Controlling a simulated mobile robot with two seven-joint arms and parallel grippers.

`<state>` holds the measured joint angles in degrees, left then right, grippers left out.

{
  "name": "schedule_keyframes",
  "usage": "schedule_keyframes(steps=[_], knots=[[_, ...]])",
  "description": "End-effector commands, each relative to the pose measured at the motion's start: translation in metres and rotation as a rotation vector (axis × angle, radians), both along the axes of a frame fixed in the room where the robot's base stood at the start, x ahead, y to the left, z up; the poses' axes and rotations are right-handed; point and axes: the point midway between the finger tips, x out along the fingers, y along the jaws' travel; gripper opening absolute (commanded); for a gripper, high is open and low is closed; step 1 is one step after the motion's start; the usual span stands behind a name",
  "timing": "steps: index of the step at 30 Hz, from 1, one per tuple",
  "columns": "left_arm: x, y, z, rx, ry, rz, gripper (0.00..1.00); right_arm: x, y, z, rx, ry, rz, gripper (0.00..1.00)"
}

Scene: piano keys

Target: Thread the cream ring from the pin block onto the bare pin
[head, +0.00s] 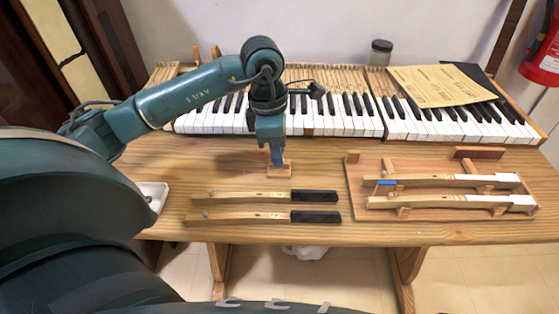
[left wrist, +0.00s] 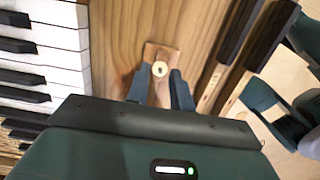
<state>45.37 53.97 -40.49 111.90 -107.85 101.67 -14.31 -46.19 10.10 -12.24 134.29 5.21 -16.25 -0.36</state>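The wooden pin block (head: 287,172) stands on the table in front of the keyboard. It also shows in the left wrist view (left wrist: 152,50), with the cream ring (left wrist: 159,69) on it. My left gripper (head: 277,161) points down at the block. In the left wrist view its two fingers (left wrist: 161,84) are apart, one on each side of the ring's near edge. I cannot tell whether they touch the ring. The fingers hide the ring in the head view. I cannot make out the bare pin for certain. My right gripper is not in view.
Two loose black-ended keys (head: 262,197) lie in front of the block. A wooden rack (head: 437,212) with two white-ended keys and a blue piece (head: 386,183) stands at the right. A white tray (head: 152,195) is at the left. The keyboard (head: 345,125) runs behind.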

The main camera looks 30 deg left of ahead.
Motion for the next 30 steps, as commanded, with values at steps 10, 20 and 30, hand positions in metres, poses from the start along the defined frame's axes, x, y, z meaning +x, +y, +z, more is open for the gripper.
schedule_keyframes(steps=[10,20,30], knots=[[0.0000,0.0001,-0.0060,0.000,0.000,0.000,0.23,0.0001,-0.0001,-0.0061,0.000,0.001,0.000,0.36],[0.0001,0.0000,-0.0086,0.000,0.000,0.000,0.23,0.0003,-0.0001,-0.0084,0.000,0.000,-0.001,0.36],[0.0001,0.0001,-0.0084,0.000,0.000,0.000,0.12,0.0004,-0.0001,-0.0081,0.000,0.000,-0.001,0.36]])
